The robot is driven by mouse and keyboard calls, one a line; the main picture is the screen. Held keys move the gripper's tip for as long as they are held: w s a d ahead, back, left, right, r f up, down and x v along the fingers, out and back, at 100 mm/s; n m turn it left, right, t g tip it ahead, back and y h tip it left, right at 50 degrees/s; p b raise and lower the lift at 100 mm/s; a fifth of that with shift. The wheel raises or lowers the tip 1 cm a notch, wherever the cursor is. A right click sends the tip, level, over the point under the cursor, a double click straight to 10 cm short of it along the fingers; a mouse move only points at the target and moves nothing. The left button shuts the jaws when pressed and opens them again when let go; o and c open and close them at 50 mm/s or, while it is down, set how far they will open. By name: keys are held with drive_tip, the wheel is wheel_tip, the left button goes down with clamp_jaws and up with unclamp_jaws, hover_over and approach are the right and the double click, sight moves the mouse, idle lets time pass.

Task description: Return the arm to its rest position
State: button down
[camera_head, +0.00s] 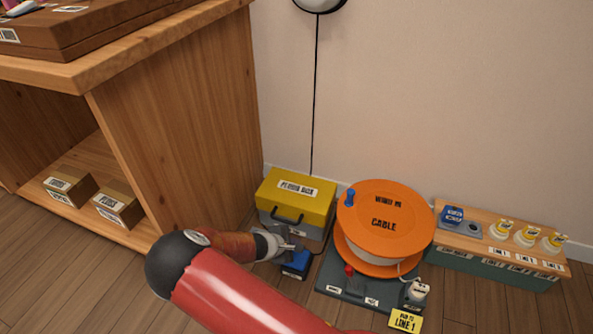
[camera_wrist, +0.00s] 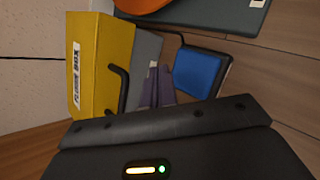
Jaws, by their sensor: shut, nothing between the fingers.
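My red arm reaches forward and down over the floor in the head view. My gripper (camera_head: 291,247) is low at the front of the yellow-lidded box, just above a small blue block (camera_head: 297,263). In the wrist view my gripper (camera_wrist: 158,72) has its fingers together and holds nothing. The yellow lid (camera_wrist: 103,65) and its black handle are to the left of the fingers, and the blue block (camera_wrist: 200,72) is to the right. I cannot tell whether the fingers touch the box.
An orange cable reel (camera_head: 385,222) stands on a dark base right of the box. Further right is a wooden-topped bench (camera_head: 480,246) with several yellow-and-white pieces. A wooden shelf unit (camera_head: 180,110) stands close on the left. The wall is behind; open floor lies in front.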

drive_tip(key=s+d+r+m+g+y+p, duration=0.15)
drive_tip(key=d+r+m, duration=0.25)
drive_tip(key=r, duration=0.6)
drive_tip(key=s+d+r+m+g+y+p, duration=0.1)
drive_tip(key=s+d+r+m+p, duration=0.2)
drive_tip(key=r, duration=0.8)
drive_tip(key=s+d+r+m+g+y+p, duration=0.15)
drive_tip(key=d+r+m, duration=0.3)
drive_tip(key=r, duration=0.55)
drive_tip(key=s+d+r+m+t+y+p, duration=0.1)
drive_tip(key=s+d+r+m, duration=0.1)
drive_tip(key=s+r, duration=0.8)
drive_tip(key=s+d+r+m+t+y+p, duration=0.1)
drive_tip(key=s+d+r+m+t+p, duration=0.1)
drive_tip(key=s+r, duration=0.7)
drive_tip(key=s+d+m, duration=0.1)
drive_tip(key=m, duration=0.1)
drive_tip(key=shift+r+m, duration=0.35)
drive_tip(key=shift+r, duration=0.05)
drive_tip(key=shift+d, duration=0.1)
